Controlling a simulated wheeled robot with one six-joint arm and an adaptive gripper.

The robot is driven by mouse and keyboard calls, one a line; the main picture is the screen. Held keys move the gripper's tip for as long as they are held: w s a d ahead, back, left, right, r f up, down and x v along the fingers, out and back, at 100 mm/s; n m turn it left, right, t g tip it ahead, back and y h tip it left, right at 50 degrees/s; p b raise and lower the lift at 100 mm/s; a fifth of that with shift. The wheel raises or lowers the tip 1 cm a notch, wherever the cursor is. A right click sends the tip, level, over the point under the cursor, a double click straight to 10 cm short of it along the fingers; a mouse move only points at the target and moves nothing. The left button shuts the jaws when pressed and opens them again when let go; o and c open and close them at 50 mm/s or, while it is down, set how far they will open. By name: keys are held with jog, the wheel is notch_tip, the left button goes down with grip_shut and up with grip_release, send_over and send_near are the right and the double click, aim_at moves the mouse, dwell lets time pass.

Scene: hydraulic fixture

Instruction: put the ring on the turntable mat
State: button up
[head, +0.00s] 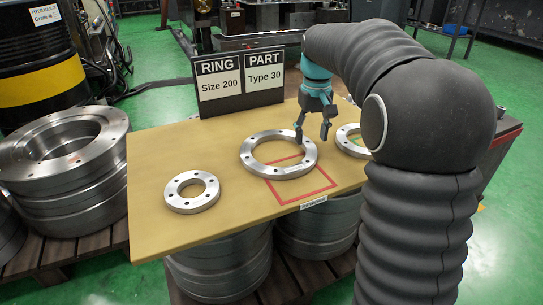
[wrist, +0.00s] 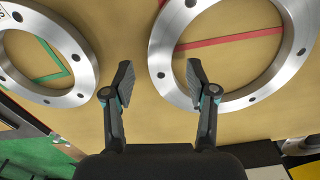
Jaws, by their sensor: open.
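Three flat steel rings lie on the tan board: a large one (head: 249,153) in the middle, a small one (head: 192,199) at left, and one (head: 346,142) at right, partly hidden behind my arm. My gripper (head: 313,126) is open and empty above the board, near the middle ring's far right rim. In the wrist view the fingers (wrist: 158,80) point between two rings, the right finger overlapping the larger ring's rim (wrist: 164,58). A red square outline (head: 310,196) lies partly under the middle ring. A green outline (wrist: 62,62) shows inside the other ring. I cannot tell which is the turntable mat.
A sign (head: 240,80) reading "RING Size 200" and "PART Type 30" stands at the board's back edge. Stacked large flanges (head: 70,160) stand at left, and more lie beneath the board. The board's front left (head: 160,240) is clear.

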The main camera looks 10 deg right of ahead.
aim_at(310, 147)
notch_tip(310, 147, down, 3)
grip_shut()
jog(key=shift+r, duration=0.1)
jog(key=shift+r, duration=0.1)
dwell(0.3)
